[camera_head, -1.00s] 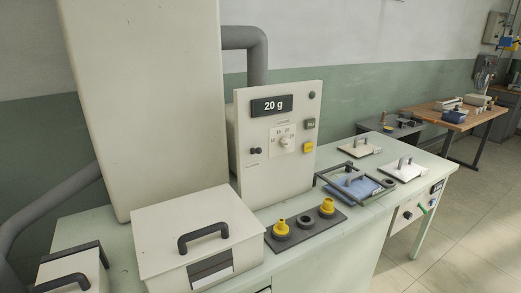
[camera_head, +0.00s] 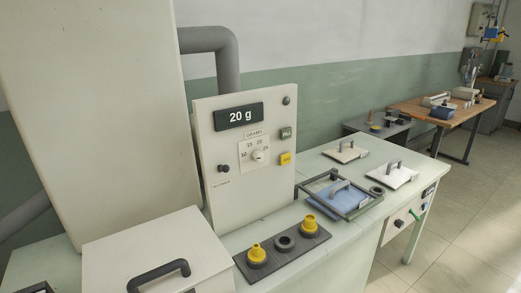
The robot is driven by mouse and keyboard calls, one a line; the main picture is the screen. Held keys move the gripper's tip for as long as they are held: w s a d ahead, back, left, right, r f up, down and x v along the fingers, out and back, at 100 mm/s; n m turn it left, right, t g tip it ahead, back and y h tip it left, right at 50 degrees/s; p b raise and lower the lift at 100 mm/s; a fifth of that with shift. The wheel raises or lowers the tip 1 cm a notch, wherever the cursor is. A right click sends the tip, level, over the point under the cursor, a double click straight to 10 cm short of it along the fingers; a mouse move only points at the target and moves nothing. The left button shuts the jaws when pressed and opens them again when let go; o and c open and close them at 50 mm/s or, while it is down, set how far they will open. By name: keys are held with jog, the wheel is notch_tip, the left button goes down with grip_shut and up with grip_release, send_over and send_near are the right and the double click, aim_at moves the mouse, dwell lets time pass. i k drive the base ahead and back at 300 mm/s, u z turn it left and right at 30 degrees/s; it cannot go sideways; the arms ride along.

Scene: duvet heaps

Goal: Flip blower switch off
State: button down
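A cream control panel (camera_head: 245,190) stands upright on the bench, with a display (camera_head: 239,117) reading "20 g". A small dark switch (camera_head: 223,168) sits at the panel's lower left, with a small label (camera_head: 221,183) below it that is too small to read surely. Its position is hard to tell. A round dial (camera_head: 258,155) marked in grams, a green button (camera_head: 286,133) and a yellow button (camera_head: 286,159) are to its right. My gripper is not in view.
A tall cream cabinet (camera_head: 95,100) stands left of the panel. A lidded box with a dark handle (camera_head: 158,275) is in front. A dark tray (camera_head: 284,262) with yellow nozzles lies before the panel. A blue framed screen (camera_head: 340,197) lies to the right. Floor is clear at right.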

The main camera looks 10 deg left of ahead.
aim_at(226, 168)
jog(key=z, duration=0.25)
jog(key=i, duration=1.35)
jog(key=u, duration=0.45)
